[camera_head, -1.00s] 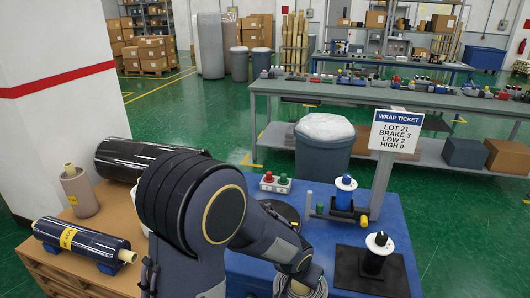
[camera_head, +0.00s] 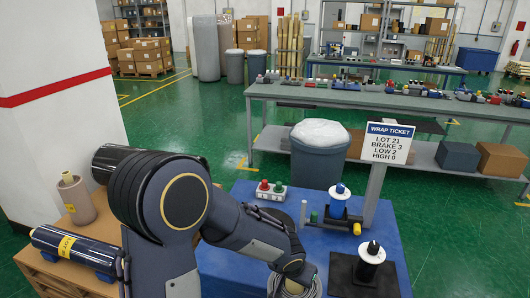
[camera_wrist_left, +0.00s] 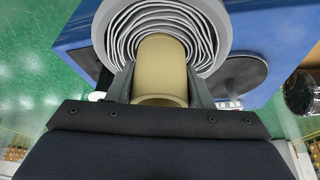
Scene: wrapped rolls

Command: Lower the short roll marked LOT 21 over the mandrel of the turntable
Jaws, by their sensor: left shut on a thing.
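My left gripper (camera_wrist_left: 160,98) is shut on the tan core of a roll with grey spiral layers (camera_wrist_left: 120,38) at its end. In the head view the layered roll (camera_head: 296,290) is cut by the bottom edge, under my left gripper (camera_head: 292,270). No label shows on it, so I cannot read its lot. A black disc (camera_wrist_left: 241,80), which may be the turntable, lies on the blue top beside the roll in the wrist view. My arm partly covers a black disc (camera_head: 277,218) in the head view. I cannot make out a mandrel on it. My right gripper is not in view.
The blue top (camera_head: 235,255) carries a control box (camera_head: 268,191), a blue-and-white spool unit (camera_head: 340,200), a black post with a white flange (camera_head: 371,255) and the wrap ticket sign (camera_head: 388,143). A wooden stand at left holds a dark blue labelled roll (camera_head: 75,247), a beige roll (camera_head: 75,200) and a black roll (camera_head: 105,160).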

